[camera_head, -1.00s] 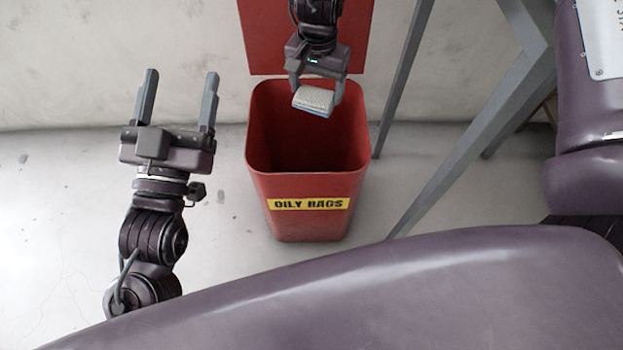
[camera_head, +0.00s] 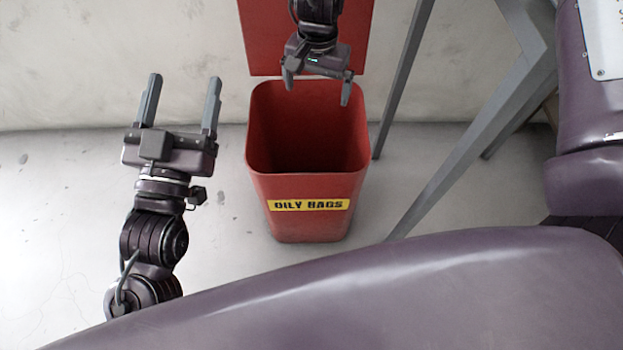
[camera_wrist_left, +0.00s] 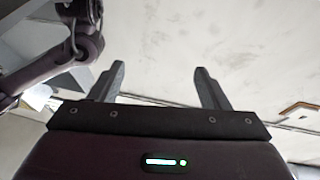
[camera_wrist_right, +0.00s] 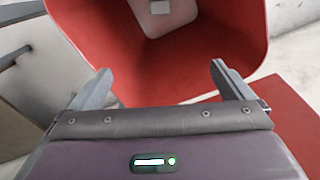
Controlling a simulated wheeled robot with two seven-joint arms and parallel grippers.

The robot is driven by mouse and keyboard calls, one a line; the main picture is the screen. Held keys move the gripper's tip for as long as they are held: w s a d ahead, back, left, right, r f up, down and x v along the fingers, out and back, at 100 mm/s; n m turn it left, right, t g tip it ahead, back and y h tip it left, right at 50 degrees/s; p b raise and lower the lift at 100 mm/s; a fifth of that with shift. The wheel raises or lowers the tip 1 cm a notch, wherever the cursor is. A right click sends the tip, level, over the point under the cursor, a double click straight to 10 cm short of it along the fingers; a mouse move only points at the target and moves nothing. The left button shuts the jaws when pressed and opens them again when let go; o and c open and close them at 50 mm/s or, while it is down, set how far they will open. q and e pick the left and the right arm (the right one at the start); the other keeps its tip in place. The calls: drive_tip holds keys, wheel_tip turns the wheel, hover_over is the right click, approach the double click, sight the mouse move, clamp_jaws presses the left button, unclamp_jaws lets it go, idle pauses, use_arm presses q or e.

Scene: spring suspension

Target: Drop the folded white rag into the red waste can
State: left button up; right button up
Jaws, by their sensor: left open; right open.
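My right gripper (camera_head: 318,96) is open and empty above the can's back part. In the right wrist view, the open fingers (camera_wrist_right: 160,72) point into the red can (camera_wrist_right: 180,75). A small pale block, which looks like the folded white rag (camera_wrist_right: 159,7), lies deep inside on a light patch. The rag is not visible in the head view. My left gripper (camera_head: 184,78) is open and empty, left of the can.
A red panel, apparently the raised lid (camera_head: 262,45), stands behind the can. Grey slanted legs (camera_head: 455,150) rise right of it. A large purple body (camera_head: 400,295) fills the front. The floor (camera_head: 60,215) at left is clear.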

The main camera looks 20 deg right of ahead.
use_arm(q)
drive_tip(key=s+f+g+y+p, duration=0.2)
drive_tip(key=f+g, duration=0.7)
drive_tip(key=f, duration=0.8)
drive_tip(key=shift+s+f+y, duration=0.35)
drive_tip(key=shift+s+y, duration=0.25)
drive_tip(key=shift+s, duration=0.2)
use_arm(e)
wheel_tip(320, 180, up, 7)
use_arm(q)
drive_tip(key=shift+d, duration=0.1)
use_arm(e)
drive_tip(key=shift+r, duration=0.1)
